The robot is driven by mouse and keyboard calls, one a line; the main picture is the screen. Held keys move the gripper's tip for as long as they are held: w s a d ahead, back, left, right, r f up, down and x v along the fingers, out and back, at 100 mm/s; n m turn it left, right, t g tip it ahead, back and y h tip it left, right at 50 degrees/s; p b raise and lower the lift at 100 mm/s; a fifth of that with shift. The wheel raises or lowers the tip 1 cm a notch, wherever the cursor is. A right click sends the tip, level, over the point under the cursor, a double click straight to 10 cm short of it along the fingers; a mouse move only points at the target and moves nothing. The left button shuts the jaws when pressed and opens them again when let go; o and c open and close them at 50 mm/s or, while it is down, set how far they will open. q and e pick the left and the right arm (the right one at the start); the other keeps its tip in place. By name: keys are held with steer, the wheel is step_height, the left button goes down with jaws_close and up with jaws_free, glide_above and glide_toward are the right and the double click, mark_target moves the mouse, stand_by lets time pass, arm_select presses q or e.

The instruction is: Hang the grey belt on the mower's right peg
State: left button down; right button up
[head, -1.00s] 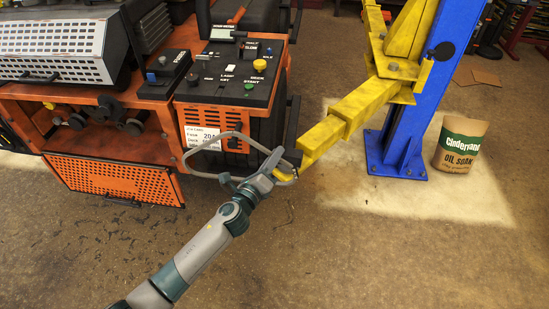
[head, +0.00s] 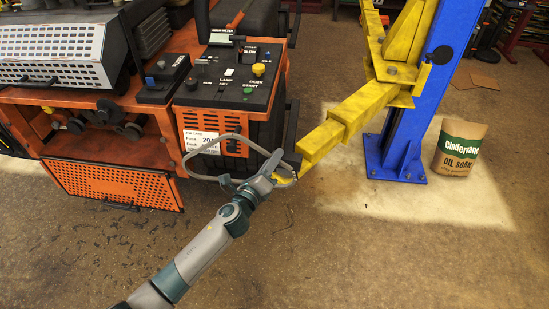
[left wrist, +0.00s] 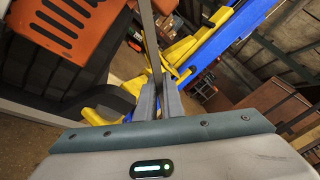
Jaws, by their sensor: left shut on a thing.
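The grey belt (head: 205,179) is a thin loop held in the air in front of the orange mower (head: 155,100). My left gripper (head: 273,165) is shut on the belt's right end, and the loop spreads left across the mower's lower front panel. In the left wrist view the belt (left wrist: 151,38) runs up from between the closed fingers (left wrist: 158,100). A small round knob (head: 231,147) sits beside the white ticket on that panel, behind the loop; I cannot tell if it is the right peg. The belt does not visibly hang on anything. My right gripper is not in view.
A yellow lift arm (head: 345,122) reaches from the blue post (head: 405,125) to just behind my left gripper. The control panel (head: 232,82) stands above the belt. An oil soak bag (head: 460,148) stands right of the post. The floor in front is clear.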

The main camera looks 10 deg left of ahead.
arm_select(q)
steer(key=shift+f+b, duration=0.3)
steer(key=shift+f, duration=0.1)
steer(key=c, duration=1.8)
jaws_free()
steer(key=shift+s+a, duration=0.1)
steer(key=shift+s, duration=0.05)
steer(key=b+v, duration=0.3)
steer(key=v, duration=1.4)
steer(key=shift+b, duration=0.35)
